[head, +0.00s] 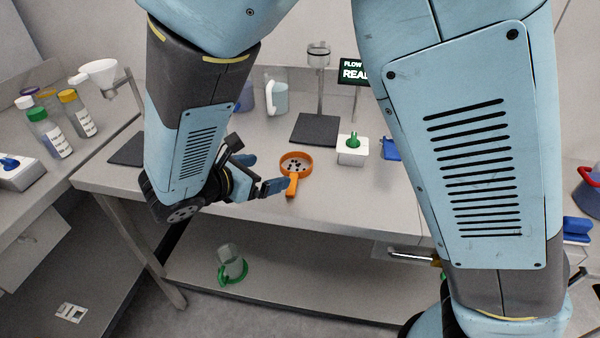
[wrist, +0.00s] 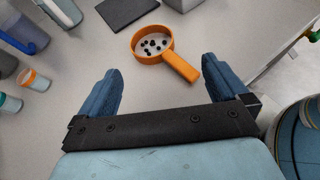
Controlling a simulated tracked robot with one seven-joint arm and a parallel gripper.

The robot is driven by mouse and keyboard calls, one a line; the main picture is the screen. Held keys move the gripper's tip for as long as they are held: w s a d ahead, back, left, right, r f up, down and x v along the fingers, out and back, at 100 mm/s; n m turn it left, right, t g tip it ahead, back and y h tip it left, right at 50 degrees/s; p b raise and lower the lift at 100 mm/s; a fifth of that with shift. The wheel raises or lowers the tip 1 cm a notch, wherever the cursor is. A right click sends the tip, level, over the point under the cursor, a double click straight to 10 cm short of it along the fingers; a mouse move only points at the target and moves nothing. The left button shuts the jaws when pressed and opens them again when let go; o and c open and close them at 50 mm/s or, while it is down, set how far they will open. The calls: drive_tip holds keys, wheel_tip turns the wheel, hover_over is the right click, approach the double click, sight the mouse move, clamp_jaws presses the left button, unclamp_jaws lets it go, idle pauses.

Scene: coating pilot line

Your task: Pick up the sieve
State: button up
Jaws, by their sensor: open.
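The sieve (head: 292,186) is a round orange frame with a straight orange handle. It lies on the grey bench with several small dark pieces inside its ring. In the head view its handle points toward the bench's front edge. My gripper (head: 264,172) is open and empty, just left of the sieve. In the wrist view the sieve (wrist: 181,67) lies ahead of my gripper (wrist: 164,80), its handle end reaching toward the gap between the fingers, nearer the right finger. No finger appears to touch it.
A white box with a green knob (head: 352,149) stands right of the sieve. A dark stand plate (head: 315,130) and a clear jug (head: 276,97) are behind it. Capped bottles (head: 48,134) stand on the left bench. A green-based cylinder (head: 232,265) is on the lower shelf.

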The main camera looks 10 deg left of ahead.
drive_tip(key=shift+s+a+f+n+t+y, duration=0.15)
drive_tip(key=shift+s+a+f+n+t, duration=0.1)
drive_tip(key=shift+a, duration=0.2)
drive_tip(key=shift+s+a+f+n+t+y, duration=0.15)
drive_tip(key=shift+s+a+f+n, duration=0.1)
drive_tip(key=shift+a, duration=0.15)
approach(302, 161)
drive_tip(key=x, duration=0.4)
drive_tip(key=shift+w+d+f, duration=0.1)
drive_tip(key=shift+f, duration=0.05)
drive_tip(key=shift+c, duration=0.5)
drive_tip(key=c, duration=0.6)
